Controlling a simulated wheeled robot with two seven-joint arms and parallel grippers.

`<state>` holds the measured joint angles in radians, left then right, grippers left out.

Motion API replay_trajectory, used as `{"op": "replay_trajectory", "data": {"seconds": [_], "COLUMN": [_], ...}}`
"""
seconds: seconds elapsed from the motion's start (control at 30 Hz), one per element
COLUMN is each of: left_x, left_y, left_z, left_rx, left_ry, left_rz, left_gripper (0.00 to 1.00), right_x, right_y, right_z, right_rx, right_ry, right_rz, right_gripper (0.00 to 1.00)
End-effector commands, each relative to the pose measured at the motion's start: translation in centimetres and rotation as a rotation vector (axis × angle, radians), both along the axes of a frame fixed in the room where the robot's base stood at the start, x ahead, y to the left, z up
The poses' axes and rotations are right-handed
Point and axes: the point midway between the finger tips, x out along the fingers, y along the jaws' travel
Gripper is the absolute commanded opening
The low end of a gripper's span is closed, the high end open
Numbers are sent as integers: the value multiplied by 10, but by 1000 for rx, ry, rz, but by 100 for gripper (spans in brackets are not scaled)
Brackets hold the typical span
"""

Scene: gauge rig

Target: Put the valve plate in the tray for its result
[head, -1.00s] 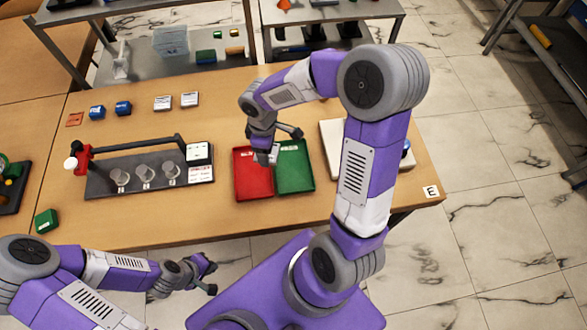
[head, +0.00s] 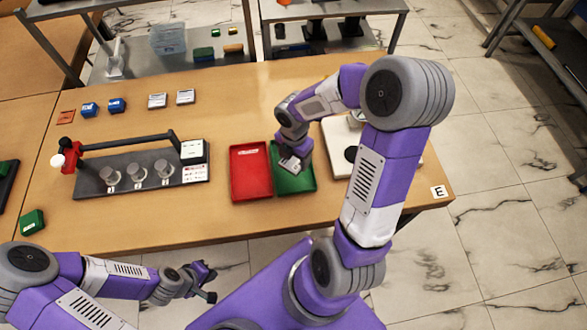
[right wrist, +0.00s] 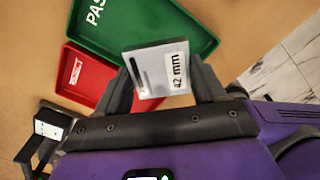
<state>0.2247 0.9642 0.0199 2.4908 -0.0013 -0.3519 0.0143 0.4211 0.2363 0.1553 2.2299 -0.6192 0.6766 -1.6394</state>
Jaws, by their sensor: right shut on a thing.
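The valve plate (right wrist: 158,68) is a grey plate with a slot and a white label reading "42 mm". My right gripper (right wrist: 165,88) is shut on it; in the head view the plate (head: 290,164) shows under the right gripper, over the green tray (head: 303,188). I cannot tell its exact height above the tray. The green tray carries a label starting "PAS" in the right wrist view (right wrist: 195,45). The red tray (head: 250,185) is directly left of it and looks empty apart from a label. My left gripper (head: 207,283) is open and empty, in front of the table.
A dark rig (head: 130,180) with clear cylinders and a red-ended bar stands left of the trays. A pale board (head: 337,135) with a black disc lies right of them. Small blue, grey and green blocks lie at the left and back. Bare table lies behind the trays.

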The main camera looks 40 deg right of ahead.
Motion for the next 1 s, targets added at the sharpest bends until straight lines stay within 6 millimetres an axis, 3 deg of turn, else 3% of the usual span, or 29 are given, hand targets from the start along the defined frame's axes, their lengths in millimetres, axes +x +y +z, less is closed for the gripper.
{"op": "replay_trajectory", "data": {"seconds": [0.03,0.23,0.43,0.87,0.9,1.0], "left_x": [0,0,0,0,0,0], "left_y": [0,0,0,0,0,0], "left_z": [-8,-16,-32,-35,-34,-34], "left_rx": [0,0,0,0,0,0], "left_ry": [0,0,0,0,0,0], "left_rz": [0,0,0,0,0,0], "left_gripper": [0,0,0,0,0,0], "right_x": [0,0,0,0,0,0], "right_y": [0,0,0,0,0,0], "right_z": [-13,-32,-66,-72,-72,-72], "right_rx": [0,-1,1,0,0,0], "right_ry": [3,2,2,0,1,0], "right_rz": [0,-2,-2,-2,-3,-3], "right_gripper": [28,28,28,28,74,89]}}
